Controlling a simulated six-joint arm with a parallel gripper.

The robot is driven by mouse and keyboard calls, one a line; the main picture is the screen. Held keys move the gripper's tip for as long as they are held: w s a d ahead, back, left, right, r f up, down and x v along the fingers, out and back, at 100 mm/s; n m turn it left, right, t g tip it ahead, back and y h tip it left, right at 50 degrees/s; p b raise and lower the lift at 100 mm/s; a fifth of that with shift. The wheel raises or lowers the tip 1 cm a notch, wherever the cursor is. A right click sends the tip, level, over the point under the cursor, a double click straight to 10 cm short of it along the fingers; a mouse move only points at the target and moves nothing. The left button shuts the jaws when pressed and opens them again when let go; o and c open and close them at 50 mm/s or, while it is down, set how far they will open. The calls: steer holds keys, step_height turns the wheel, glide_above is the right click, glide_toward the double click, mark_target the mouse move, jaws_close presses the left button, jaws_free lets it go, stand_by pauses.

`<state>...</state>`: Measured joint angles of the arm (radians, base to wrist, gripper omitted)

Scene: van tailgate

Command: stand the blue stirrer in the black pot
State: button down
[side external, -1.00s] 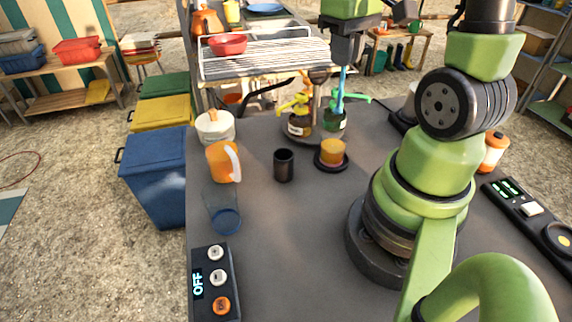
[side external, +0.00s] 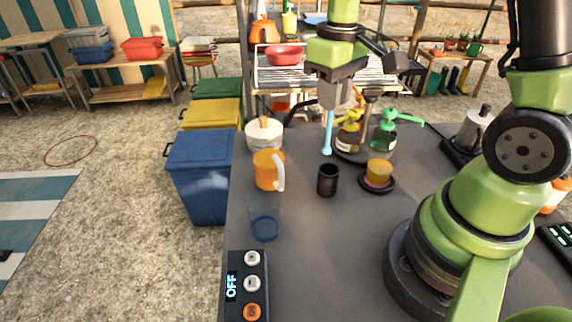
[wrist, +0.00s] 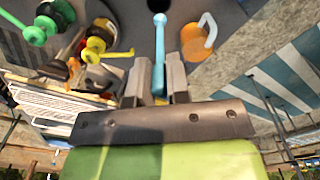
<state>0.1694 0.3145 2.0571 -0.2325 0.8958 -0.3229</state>
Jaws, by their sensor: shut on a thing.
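The blue stirrer (side external: 327,134) hangs roughly upright from my gripper (side external: 328,104), which is shut on its upper part. Its lower end appears just above the black pot (side external: 328,181) in the side view, and clear of it. The pot is a small dark open cylinder standing on the grey table. In the wrist view the stirrer (wrist: 159,50) runs between the fingers of my gripper (wrist: 161,90), its far end close to the dark pot (wrist: 160,5) at the top edge. The pot's inside is too dark to read.
An orange mug (side external: 266,170) and a clear blue-based glass (side external: 264,228) stand left of the pot. A yellow-orange cup (side external: 379,172) on a dark coaster stands right. Pump bottles with yellow (side external: 348,140) and green (side external: 385,136) tops stand behind.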

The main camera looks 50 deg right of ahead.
step_height(320, 180, down, 9)
steer(key=s+m, duration=0.1)
steer(key=m, duration=0.1)
steer(key=shift+m, duration=0.4)
stand_by(0.4)
steer(key=shift+s+a+f, duration=0.1)
steer(key=shift+f, duration=0.05)
steer(key=c, duration=1.1)
jaws_free()
